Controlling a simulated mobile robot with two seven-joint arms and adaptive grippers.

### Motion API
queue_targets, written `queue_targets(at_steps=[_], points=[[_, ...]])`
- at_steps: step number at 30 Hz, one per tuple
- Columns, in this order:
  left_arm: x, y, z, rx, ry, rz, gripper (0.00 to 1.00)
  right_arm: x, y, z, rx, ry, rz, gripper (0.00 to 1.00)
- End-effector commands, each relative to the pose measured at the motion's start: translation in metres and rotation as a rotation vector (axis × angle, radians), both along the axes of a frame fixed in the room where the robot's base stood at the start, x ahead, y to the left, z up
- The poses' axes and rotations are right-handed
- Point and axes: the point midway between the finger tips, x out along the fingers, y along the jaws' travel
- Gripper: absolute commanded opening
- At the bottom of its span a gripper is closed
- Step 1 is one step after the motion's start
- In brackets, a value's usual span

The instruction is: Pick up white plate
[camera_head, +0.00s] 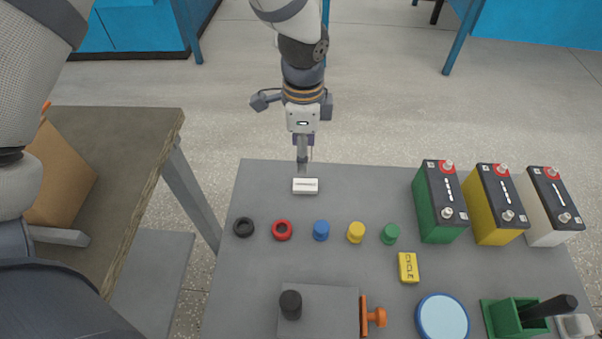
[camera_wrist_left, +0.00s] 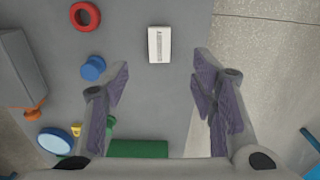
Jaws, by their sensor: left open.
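The white plate (camera_head: 305,186) is a small flat block lying near the far edge of the grey table. It also shows in the left wrist view (camera_wrist_left: 159,44), with a row of dark marking on top. My left gripper (camera_head: 302,160) points down just beyond the plate in the head view, above the far table edge. In the left wrist view my left gripper (camera_wrist_left: 160,78) is open and empty, its fingers spread wide. The plate lies ahead of the gap between the fingertips, apart from them. My right gripper is not in view.
A black ring (camera_head: 243,227), red ring (camera_head: 282,230), blue cap (camera_head: 321,230), yellow cap (camera_head: 356,232) and green cap (camera_head: 390,233) form a row nearer than the plate. Green (camera_head: 438,205), yellow (camera_head: 494,205) and white (camera_head: 547,208) batteries stand at right. A wooden-topped table (camera_head: 120,150) is at left.

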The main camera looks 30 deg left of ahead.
Motion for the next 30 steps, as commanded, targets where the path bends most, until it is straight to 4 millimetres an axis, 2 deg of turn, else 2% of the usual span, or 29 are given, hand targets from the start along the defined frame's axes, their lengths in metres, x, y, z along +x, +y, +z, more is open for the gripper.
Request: queue_targets(at_steps=[1, 3, 8, 15, 18, 23, 24, 29, 30], points=[[-0.003, 0.000, -0.019, 0.001, 0.013, 0.000, 0.52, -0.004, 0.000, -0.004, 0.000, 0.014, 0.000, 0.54], [-0.003, 0.000, -0.034, 0.001, 0.013, 0.000, 0.52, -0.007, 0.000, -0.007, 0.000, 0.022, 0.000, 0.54], [-0.001, 0.000, -0.054, -0.001, 0.008, 0.000, 0.52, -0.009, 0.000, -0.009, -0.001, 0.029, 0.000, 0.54], [0.001, 0.000, -0.098, 0.001, 0.009, 0.000, 0.52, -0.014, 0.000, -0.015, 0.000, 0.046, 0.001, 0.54], [0.002, 0.000, -0.105, 0.001, 0.005, 0.000, 0.52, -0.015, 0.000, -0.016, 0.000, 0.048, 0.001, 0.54], [0.002, 0.000, -0.104, 0.000, 0.002, 0.000, 0.52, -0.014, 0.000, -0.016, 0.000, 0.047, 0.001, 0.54], [0.002, 0.000, -0.104, 0.000, 0.002, 0.000, 0.49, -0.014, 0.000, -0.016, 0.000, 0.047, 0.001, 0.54], [0.002, 0.000, -0.104, -0.001, 0.003, 0.000, 0.13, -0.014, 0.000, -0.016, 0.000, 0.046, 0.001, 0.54], [0.002, 0.000, -0.104, -0.001, 0.003, 0.000, 0.09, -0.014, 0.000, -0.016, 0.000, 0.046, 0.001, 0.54]])
